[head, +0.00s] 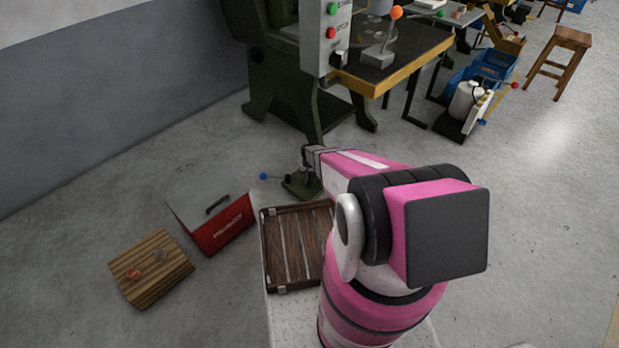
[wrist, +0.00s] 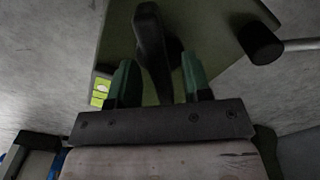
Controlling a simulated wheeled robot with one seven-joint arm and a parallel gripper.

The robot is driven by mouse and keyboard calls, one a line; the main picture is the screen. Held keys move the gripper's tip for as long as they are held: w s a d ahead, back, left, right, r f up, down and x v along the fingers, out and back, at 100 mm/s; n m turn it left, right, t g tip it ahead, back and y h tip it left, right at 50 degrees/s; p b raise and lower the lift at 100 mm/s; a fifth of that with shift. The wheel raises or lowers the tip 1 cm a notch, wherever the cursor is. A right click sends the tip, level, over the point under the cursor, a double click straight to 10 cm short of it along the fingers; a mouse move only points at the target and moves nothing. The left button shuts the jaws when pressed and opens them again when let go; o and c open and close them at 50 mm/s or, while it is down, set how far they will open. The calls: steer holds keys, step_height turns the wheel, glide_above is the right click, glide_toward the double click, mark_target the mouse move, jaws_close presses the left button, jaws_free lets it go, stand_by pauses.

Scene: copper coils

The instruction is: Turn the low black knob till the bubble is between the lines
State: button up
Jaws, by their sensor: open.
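The black knob (wrist: 153,42) shows at the top middle of the wrist view, as a long bar on a rounder body above a green plate. My gripper (wrist: 159,66) is open, with one green finger on each side of the knob; I cannot tell whether either finger touches it. A small yellow-green level vial (wrist: 101,91) sits at the plate's left edge; its bubble and lines are too small to make out.
A lever with a blue ball (head: 264,176) sticks out left of the foot plate. A black cylinder (wrist: 262,42) on a rod is at right in the wrist view.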

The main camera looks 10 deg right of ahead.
steer(key=shift+f, duration=0.3)
jaws_close()
steer(key=shift+m, duration=0.4)
steer(key=m, duration=1.4)
steer(key=shift+m, duration=2.2)
